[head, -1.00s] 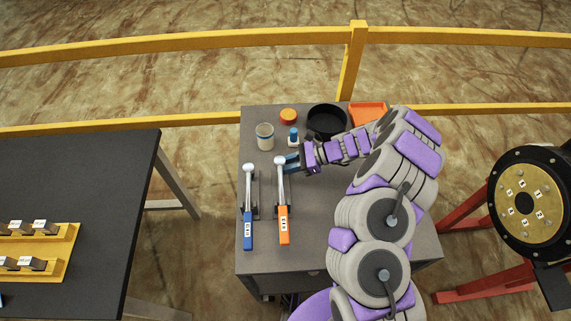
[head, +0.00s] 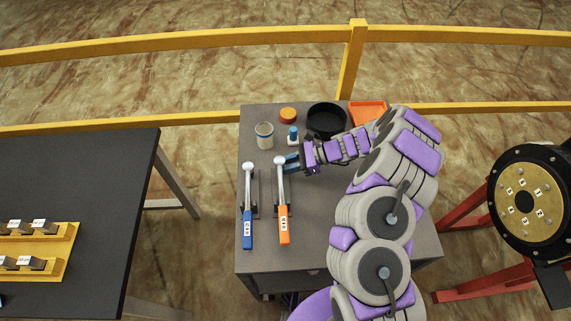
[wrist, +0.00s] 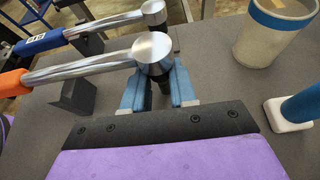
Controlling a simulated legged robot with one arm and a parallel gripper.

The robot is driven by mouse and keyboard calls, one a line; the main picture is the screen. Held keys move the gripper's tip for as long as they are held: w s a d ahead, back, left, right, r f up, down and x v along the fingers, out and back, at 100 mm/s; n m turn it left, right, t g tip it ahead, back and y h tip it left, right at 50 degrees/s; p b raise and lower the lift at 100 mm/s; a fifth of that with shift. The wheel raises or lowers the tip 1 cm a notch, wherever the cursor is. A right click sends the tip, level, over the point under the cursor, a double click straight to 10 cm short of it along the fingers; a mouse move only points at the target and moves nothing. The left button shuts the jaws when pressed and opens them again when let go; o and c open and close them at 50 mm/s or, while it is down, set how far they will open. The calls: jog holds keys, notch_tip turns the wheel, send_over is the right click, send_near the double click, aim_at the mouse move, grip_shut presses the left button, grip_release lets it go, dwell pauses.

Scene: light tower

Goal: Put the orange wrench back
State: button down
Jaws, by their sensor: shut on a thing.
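The orange wrench (head: 283,218) lies on the grey table (head: 330,258), its orange handle toward me and its silver head at the far end. It rests along a dark holder. My gripper (head: 291,162) is at the wrench's head from the right. In the wrist view the blue fingers (wrist: 160,88) are on both sides of the part under the silver head (wrist: 153,52), shut on it. The orange handle (wrist: 12,84) is partly cut off at the left edge of that view.
A blue wrench (head: 248,220) lies parallel on the left. A jar (head: 265,136), a small blue-topped item (head: 293,136), an orange lid (head: 288,116), a black bowl (head: 326,121) and an orange tray (head: 369,113) stand farther back. A yellow rail (head: 200,119) runs behind.

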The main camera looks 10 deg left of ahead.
jog(key=shift+f+b, duration=0.65)
jog(key=shift+f, duration=0.55)
jog(key=c, duration=0.8)
grip_release()
jog(key=shift+d+r, duration=0.1)
jog(key=p+v, duration=0.4)
jog(key=v, duration=1.3)
jog(key=shift+w+d, duration=0.1)
jog(key=shift+w, duration=0.05)
